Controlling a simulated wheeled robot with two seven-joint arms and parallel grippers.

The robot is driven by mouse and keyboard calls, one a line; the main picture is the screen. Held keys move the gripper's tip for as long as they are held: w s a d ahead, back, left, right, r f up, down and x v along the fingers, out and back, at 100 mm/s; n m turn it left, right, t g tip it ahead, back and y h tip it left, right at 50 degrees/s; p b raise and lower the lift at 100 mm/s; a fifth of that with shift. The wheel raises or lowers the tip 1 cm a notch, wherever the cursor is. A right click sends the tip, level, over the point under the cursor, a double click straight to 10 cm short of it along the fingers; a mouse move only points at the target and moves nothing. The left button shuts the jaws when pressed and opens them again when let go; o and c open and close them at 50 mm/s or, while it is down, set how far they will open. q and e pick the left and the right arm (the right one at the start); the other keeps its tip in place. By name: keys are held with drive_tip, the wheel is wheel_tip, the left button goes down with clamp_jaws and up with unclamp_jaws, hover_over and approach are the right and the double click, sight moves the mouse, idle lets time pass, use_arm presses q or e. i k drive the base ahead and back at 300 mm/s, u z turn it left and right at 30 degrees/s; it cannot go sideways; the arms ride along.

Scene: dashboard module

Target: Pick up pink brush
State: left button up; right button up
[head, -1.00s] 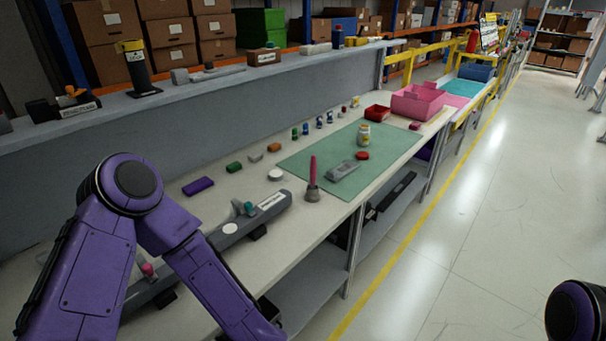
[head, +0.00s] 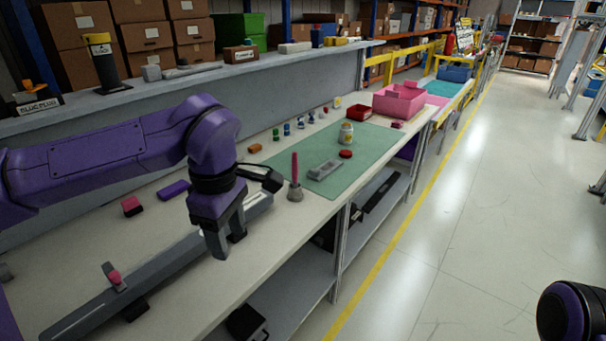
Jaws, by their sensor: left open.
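The pink brush (head: 295,173) stands upright on the workbench, grey end down and pink handle up, by the near left corner of the green mat (head: 352,164). My left gripper (head: 226,248) points down over the bench's front part, to the left of the brush and nearer to me. Its jaws are open and it is apart from the brush. The grey dashboard module (head: 140,272) lies along the bench beneath and left of my left gripper. My right gripper is out of view; only a purple part of my right arm (head: 572,312) shows at the bottom right.
On the mat are a grey device (head: 325,169), a red lid (head: 345,154) and a jar (head: 346,134). A purple block (head: 174,190) and a red block (head: 131,206) lie at the left. A pink bin (head: 399,101) stands farther back. The floor at the right is clear.

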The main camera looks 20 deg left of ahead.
sight(294, 163)
drive_tip(key=u, duration=0.05)
drive_tip(key=i, duration=1.4)
